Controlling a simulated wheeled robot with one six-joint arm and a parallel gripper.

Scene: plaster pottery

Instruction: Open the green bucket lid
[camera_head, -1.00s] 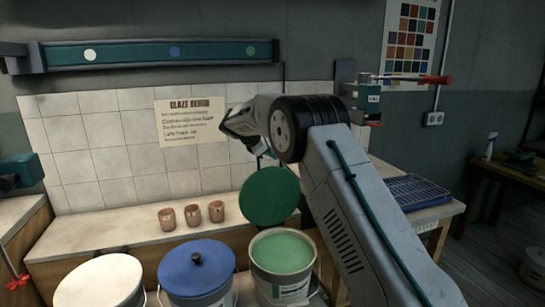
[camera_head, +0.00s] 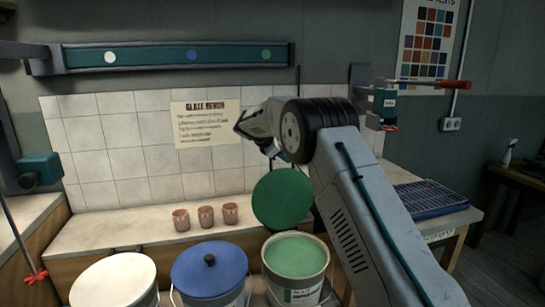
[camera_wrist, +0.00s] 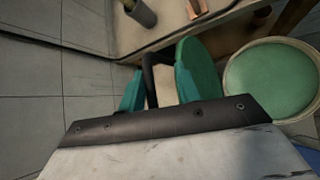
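The green lid (camera_head: 283,198) is off its bucket and hangs almost upright in the air, just behind and above the bucket. The green bucket (camera_head: 297,283) stands open at the front, with green glaze (camera_head: 295,254) showing inside. In the wrist view the lid (camera_wrist: 190,72) is edge-on beside my gripper (camera_wrist: 152,80), and the bucket's open top (camera_wrist: 275,78) is to the right. My gripper appears shut on the lid. The lid and the wrist housing hide most of the grip.
A blue-lidded bucket (camera_head: 209,268) and a white-lidded bucket (camera_head: 113,281) stand left of the green one. Three clay cups (camera_head: 205,216) sit on the bench. A blue rack (camera_head: 430,199) is at the right. The bench (camera_head: 115,232) left of the cups is mostly clear.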

